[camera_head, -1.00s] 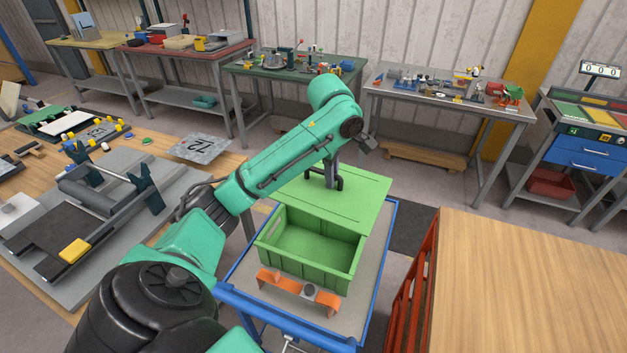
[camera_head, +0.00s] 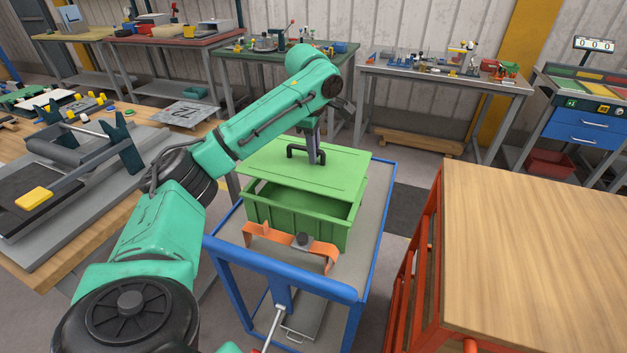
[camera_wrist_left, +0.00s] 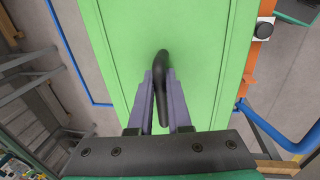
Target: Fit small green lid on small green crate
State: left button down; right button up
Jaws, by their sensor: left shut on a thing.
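The small green lid (camera_head: 275,168) is a flat green panel with a black handle (camera_head: 297,152). My left gripper (camera_head: 316,160) is shut on that handle and holds the lid over the small green crate (camera_head: 290,213). In the left wrist view the fingers (camera_wrist_left: 161,100) close around the black handle (camera_wrist_left: 160,75), and the lid (camera_wrist_left: 120,40) fills the middle. The lid covers the back and left of the crate. A dark gap shows between the lid and the crate's front and right walls. My right gripper is not in view.
The crate stands on a blue-framed cart (camera_head: 372,210). An orange bracket (camera_head: 262,238) with a dark knob lies along the crate's near side. A wooden table (camera_head: 540,260) stands at the right, and a wooden bench with a grey machine (camera_head: 85,165) at the left.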

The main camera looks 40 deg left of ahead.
aim_at(313, 166)
pick_arm(q)
notch_tip(313, 166, down, 6)
jog(key=shift+s+d, duration=0.1)
jog(key=shift+s, duration=0.05)
jog(key=shift+f, duration=0.35)
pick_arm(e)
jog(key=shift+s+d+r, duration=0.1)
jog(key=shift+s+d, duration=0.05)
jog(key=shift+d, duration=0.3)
pick_arm(q)
jog(key=c, duration=0.9)
grip_release()
jog(key=shift+o, duration=0.2)
jog(key=r, duration=0.4)
jog(key=s+r, duration=0.1)
jog(key=r, duration=0.3)
jog(key=s+r, duration=0.1)
jog(key=r, duration=0.3)
jog(key=shift+d, duration=0.4)
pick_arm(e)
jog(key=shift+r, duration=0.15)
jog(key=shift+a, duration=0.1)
